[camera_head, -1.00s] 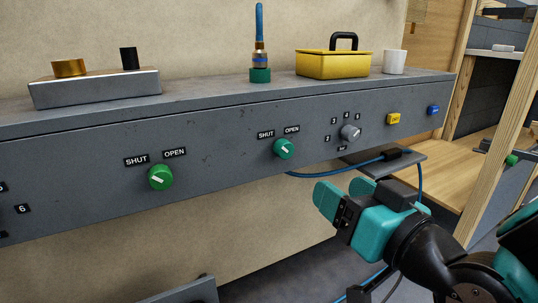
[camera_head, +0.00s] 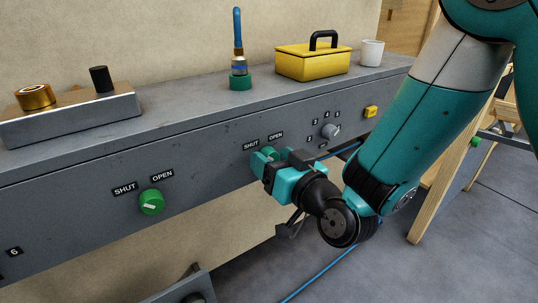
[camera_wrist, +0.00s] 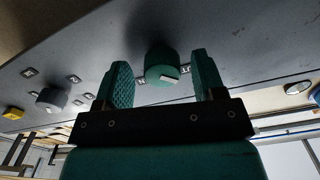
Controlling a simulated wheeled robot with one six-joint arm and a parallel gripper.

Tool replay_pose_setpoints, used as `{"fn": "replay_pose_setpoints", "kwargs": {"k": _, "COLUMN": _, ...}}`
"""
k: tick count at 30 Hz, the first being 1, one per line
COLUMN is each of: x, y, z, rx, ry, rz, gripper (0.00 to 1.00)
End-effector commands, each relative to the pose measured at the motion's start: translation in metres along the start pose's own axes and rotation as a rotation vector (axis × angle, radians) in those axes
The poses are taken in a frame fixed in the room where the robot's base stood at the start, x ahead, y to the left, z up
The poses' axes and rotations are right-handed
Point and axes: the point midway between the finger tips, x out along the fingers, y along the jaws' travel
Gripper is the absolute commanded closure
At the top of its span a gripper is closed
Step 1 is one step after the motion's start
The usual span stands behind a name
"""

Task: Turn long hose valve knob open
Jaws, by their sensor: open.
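Two green valve knobs with SHUT and OPEN labels are on the grey panel front. The left one (camera_head: 151,201) has a white mark and stands clear of my gripper. The right one (camera_head: 270,152) is partly hidden behind my gripper (camera_head: 263,162). In the wrist view this right knob (camera_wrist: 162,62) shows between my two spread fingers, with a gap on each side. Its white mark is partly visible. My gripper is open and does not visibly touch the knob. The frames do not show which knob belongs to the long hose.
A grey numbered selector knob (camera_head: 330,130) and a yellow button (camera_head: 370,112) are to the right on the panel. On the ledge stand a hose fitting (camera_head: 239,68), a yellow box (camera_head: 313,62) and a white cup (camera_head: 371,52). A blue hose (camera_head: 325,272) runs across the floor.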

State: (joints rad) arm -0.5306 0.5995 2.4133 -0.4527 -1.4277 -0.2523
Motion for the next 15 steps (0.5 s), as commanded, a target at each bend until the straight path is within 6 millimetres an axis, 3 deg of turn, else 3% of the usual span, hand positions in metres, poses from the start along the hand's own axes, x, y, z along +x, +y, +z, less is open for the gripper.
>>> {"fn": "replay_pose_setpoints", "kwargs": {"k": 3, "x": 0.0003, "y": -0.0011, "z": 0.0005, "rx": 0.000, "ry": 0.000, "rz": -0.002, "gripper": 0.37}}
{"fn": "replay_pose_setpoints", "kwargs": {"k": 4, "x": 0.0004, "y": -0.0013, "z": 0.0005, "rx": 0.000, "ry": 0.000, "rz": -0.002, "gripper": 0.41}}
{"fn": "replay_pose_setpoints", "kwargs": {"k": 10, "x": 0.0003, "y": -0.0014, "z": 0.0004, "rx": 0.000, "ry": 0.000, "rz": -0.003, "gripper": 0.86}}
{"fn": "replay_pose_setpoints", "kwargs": {"k": 15, "x": 0.0001, "y": -0.0010, "z": 0.0003, "rx": 0.004, "ry": 0.000, "rz": -0.002, "gripper": 0.86}}
